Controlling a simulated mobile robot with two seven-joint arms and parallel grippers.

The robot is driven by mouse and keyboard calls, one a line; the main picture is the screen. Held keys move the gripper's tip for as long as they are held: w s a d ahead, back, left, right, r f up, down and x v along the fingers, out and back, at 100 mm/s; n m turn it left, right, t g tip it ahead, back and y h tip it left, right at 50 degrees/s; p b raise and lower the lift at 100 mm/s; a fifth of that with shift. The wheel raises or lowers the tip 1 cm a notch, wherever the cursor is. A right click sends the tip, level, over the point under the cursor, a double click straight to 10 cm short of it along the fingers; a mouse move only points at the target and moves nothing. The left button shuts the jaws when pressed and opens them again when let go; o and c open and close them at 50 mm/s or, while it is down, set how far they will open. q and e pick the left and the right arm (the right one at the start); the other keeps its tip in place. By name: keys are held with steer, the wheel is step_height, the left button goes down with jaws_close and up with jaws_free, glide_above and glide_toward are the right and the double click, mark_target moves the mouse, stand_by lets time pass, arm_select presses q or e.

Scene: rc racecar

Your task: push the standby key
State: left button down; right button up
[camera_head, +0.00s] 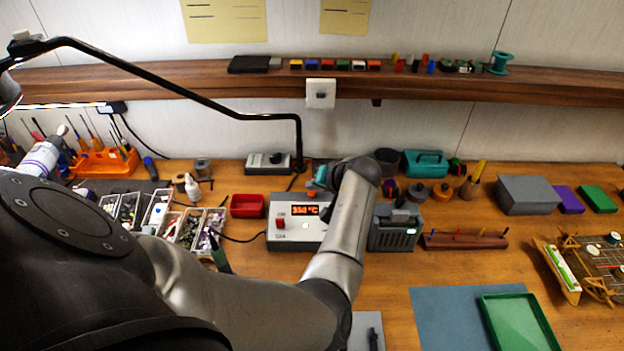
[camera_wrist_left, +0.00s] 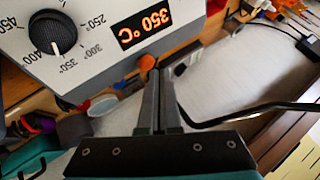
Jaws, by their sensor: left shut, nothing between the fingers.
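The grey soldering station (camera_head: 290,238) stands on the bench with a lit red display (camera_head: 305,210) reading 350 °C and a red switch (camera_head: 280,222). In the left wrist view the station (camera_wrist_left: 60,75) appears turned round, with a black dial (camera_wrist_left: 52,32) beside the display (camera_wrist_left: 142,24). A small orange round button (camera_wrist_left: 147,62) shows at its top edge, and I take it for the standby key. My left gripper (camera_wrist_left: 160,72) is shut and empty, its fingertips close by the orange button. I cannot tell whether they touch. In the head view my left wrist hides the station's right part.
A red bin (camera_head: 247,206) and trays of small parts (camera_head: 185,228) lie left of the station. A dark grey unit (camera_head: 393,235) stands close on its right. A black lamp arm (camera_head: 200,95) crosses above the bench. A shelf (camera_head: 450,82) runs behind.

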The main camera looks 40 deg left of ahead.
arm_select(q)
steer(key=shift+f+b, duration=0.3)
steer(key=shift+f, duration=0.2)
stand_by(0.4)
steer(key=shift+r, duration=0.1)
steer(key=shift+r+p, duration=0.85)
steer(key=shift+p, duration=0.1)
step_height(320, 180, up, 6)
steer(key=p, duration=0.6)
stand_by(2.0)
